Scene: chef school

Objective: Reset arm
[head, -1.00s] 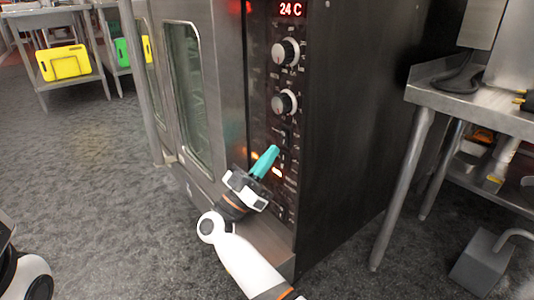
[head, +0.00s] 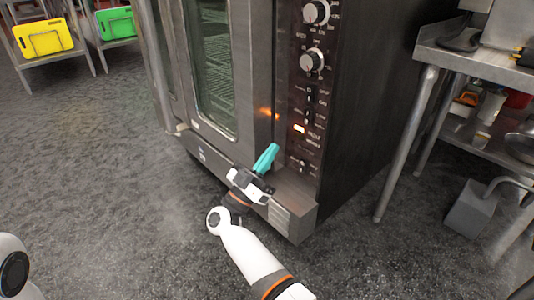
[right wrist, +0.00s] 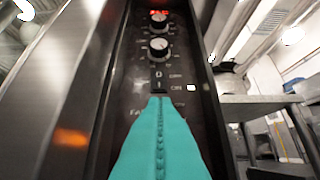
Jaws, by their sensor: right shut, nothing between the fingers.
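My right gripper (head: 266,158), with teal fingers, is in front of the lower part of the oven's control panel (head: 307,100) in the head view. Its fingers are shut together with nothing between them. In the right wrist view the shut teal fingers (right wrist: 160,125) point up at the panel, its knobs and a lit white indicator. I cannot tell whether the fingertips touch the panel. My right arm comes up from the bottom of the head view. A white part of my body shows at the lower left. My left gripper is not in view.
The steel oven (head: 213,75) has a glass door with racks inside. A steel table (head: 478,65) with a lower shelf stands at the right. A yellow board (head: 43,38) and a green board (head: 116,23) are on tables at the back left. The grey floor (head: 90,150) at left is clear.

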